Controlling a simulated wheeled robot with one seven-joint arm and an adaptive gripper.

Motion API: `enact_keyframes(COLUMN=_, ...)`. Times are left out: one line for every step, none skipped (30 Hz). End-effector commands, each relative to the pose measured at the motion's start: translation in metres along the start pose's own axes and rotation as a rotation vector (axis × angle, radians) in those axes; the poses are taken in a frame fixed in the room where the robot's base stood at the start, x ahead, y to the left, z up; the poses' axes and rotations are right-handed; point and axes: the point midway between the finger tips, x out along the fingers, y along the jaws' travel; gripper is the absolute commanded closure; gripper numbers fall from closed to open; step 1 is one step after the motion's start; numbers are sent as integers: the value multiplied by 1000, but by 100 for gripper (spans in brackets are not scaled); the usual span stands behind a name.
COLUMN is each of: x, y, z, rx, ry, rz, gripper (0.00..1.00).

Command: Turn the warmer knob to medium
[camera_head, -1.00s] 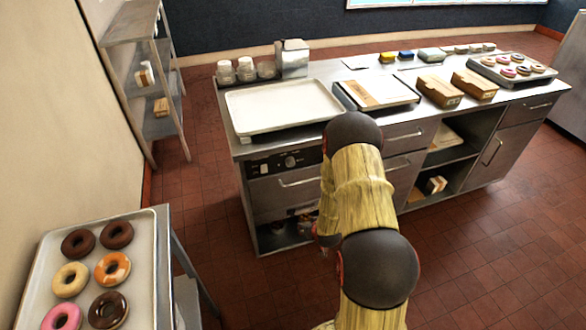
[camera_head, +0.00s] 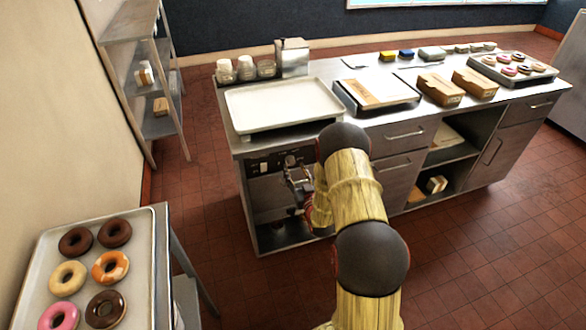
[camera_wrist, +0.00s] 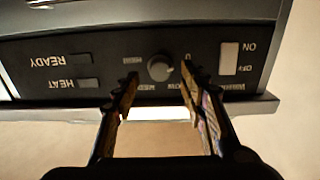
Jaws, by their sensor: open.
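The warmer knob (camera_wrist: 160,67) is a small round dark-grey dial on the black control panel. In the wrist view the panel shows upside down, with printed markings around the knob. My gripper (camera_wrist: 156,83) is open, with one finger to each side of the knob and slightly below it in the picture; I cannot tell whether they touch it. In the head view my gripper (camera_head: 296,176) is in front of the warmer's panel (camera_head: 262,166) and hides part of it. The knob's pointer setting is not readable.
An on/off switch (camera_wrist: 229,59) sits near the right finger. HEAT (camera_wrist: 84,85) and READY (camera_wrist: 80,59) indicators are at the left. A white tray (camera_head: 285,104) lies on top of the warmer. A donut tray (camera_head: 147,250) stands at the lower left.

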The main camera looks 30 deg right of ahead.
Motion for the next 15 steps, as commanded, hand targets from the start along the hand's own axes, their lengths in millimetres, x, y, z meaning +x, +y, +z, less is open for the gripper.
enact_keyframes(x=8, y=-1, z=2, rx=0, ry=1, rz=-1, gripper=57)
enact_keyframes(x=11, y=-1, z=2, rx=0, ry=0, rz=-1, gripper=57)
enact_keyframes(x=16, y=-1, z=2, rx=0, ry=0, rz=-2, gripper=57)
enact_keyframes(x=18, y=-1, z=2, rx=0, ry=0, rz=-1, gripper=57)
enact_keyframes(x=21, y=-1, z=2, rx=0, ry=0, rz=-1, gripper=57)
enact_keyframes(x=24, y=-1, z=1, rx=0, ry=-1, rz=-1, gripper=57)
enact_keyframes(x=25, y=-1, z=1, rx=0, ry=-1, rz=-1, gripper=57)
enact_keyframes(x=26, y=0, z=1, rx=0, ry=-1, rz=-1, gripper=57)
enact_keyframes(x=28, y=0, z=0, rx=0, ry=-1, rz=0, gripper=57)
enact_keyframes(x=28, y=0, z=0, rx=0, ry=-1, rz=0, gripper=57)
enact_keyframes(x=28, y=0, z=0, rx=0, ry=-1, rz=0, gripper=57)
enact_keyframes(x=28, y=0, z=0, rx=0, ry=-1, rz=0, gripper=57)
enact_keyframes(x=28, y=0, z=0, rx=0, ry=-1, rz=0, gripper=57)
enact_keyframes(x=28, y=0, z=0, rx=0, ry=-1, rz=0, gripper=57)
enact_keyframes(x=28, y=0, z=0, rx=0, ry=-1, rz=0, gripper=57)
